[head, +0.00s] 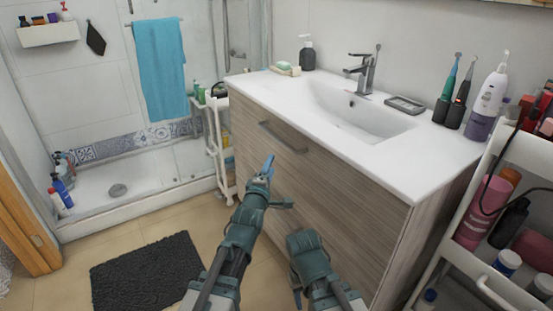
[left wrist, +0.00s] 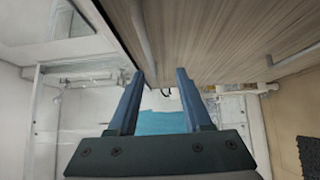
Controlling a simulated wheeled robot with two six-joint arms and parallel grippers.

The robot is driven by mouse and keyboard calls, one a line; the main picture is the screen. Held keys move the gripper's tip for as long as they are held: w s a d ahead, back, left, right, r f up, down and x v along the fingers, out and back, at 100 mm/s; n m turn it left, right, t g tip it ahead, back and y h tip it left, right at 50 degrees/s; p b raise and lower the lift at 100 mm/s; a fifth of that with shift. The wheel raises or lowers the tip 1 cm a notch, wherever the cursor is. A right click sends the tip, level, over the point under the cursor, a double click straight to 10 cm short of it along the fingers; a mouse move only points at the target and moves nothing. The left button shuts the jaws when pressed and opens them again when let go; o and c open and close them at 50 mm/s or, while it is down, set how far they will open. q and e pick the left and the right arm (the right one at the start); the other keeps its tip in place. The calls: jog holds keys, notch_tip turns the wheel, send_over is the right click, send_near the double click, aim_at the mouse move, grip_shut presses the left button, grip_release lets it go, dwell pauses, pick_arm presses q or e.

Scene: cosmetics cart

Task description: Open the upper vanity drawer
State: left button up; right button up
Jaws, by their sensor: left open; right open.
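The vanity (head: 340,190) has a wood-grain front, and its upper drawer front (head: 325,150) looks flush and shut. A grey bar handle (head: 282,138) runs across that drawer. My left gripper (head: 268,166) is open and empty in front of the vanity, appearing just below the upper handle and apart from it. In the left wrist view its two blue fingers (left wrist: 161,74) are spread, with a grey bar handle (left wrist: 142,35) on the wood front above them. My right arm shows low in the head view; its fingers are hidden.
A white basin top (head: 290,90) with a tap (head: 366,70) covers the vanity. A white cart (head: 472,255) with bottles stands close at the right. A narrow white rack (head: 213,150) stands at the vanity's left end. A dark mat (head: 145,275) lies on the floor.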

aim_at(277, 139)
pick_arm(q)
jog(key=shift+n+t, duration=0.7)
jog(key=shift+n, duration=0.1)
jog(key=x, duration=0.9)
jog(key=a+x, duration=0.1)
jog(key=x, duration=0.4)
jog(key=shift+w+r+p, duration=0.1)
jog(key=shift+r+p, duration=0.1)
jog(key=shift+p, duration=0.2)
pick_arm(e)
jog(key=shift+f, duration=0.25)
pick_arm(q)
grip_shut()
